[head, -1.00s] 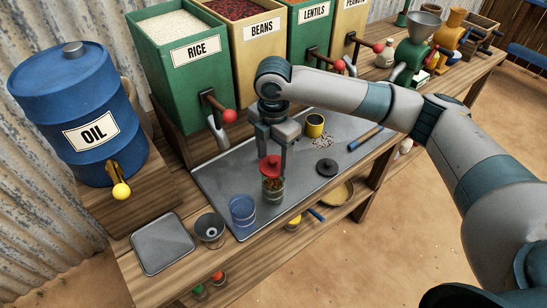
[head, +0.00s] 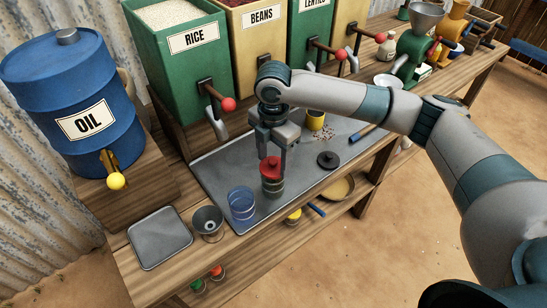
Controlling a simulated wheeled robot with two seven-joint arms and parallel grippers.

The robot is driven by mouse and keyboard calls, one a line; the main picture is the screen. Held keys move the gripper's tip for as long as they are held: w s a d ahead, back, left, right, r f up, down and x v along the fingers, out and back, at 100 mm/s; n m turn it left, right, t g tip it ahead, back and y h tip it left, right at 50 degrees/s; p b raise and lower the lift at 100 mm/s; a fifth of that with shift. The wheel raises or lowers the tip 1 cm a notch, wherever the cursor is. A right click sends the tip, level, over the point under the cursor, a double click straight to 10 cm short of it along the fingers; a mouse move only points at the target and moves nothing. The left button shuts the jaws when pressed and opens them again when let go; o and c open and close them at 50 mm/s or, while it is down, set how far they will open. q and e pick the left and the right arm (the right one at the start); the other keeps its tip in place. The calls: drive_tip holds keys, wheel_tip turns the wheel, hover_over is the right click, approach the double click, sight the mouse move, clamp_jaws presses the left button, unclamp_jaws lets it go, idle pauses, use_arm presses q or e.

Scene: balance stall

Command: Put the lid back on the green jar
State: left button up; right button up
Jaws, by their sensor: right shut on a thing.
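My right gripper (head: 272,163) points down with its fingers shut on a red lid (head: 271,170). The lid is at the mouth of a greenish glass jar (head: 272,188), which stands upright on the grey metal tray (head: 215,172). I cannot tell whether the lid is fully seated on the rim. The fingers partly hide the lid. My left gripper is out of view.
A blue glass jar (head: 242,204) stands close to the left of the green jar. A dark round lid (head: 328,160) lies to the right. A yellow cup (head: 315,121) and scattered bits are behind. A funnel (head: 208,222) stands at the front left.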

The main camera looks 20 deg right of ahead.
drive_tip(key=shift+p, duration=1.1)
idle(1.2)
drive_tip(key=shift+f+p, duration=0.15)
drive_tip(key=shift+p, duration=0.9)
idle(1.8)
idle(0.4)
drive_tip(key=o, duration=1.6)
drive_tip(key=shift+c, duration=0.2)
drive_tip(key=shift+r+p, duration=3.55)
drive_tip(key=shift+p, duration=0.3)
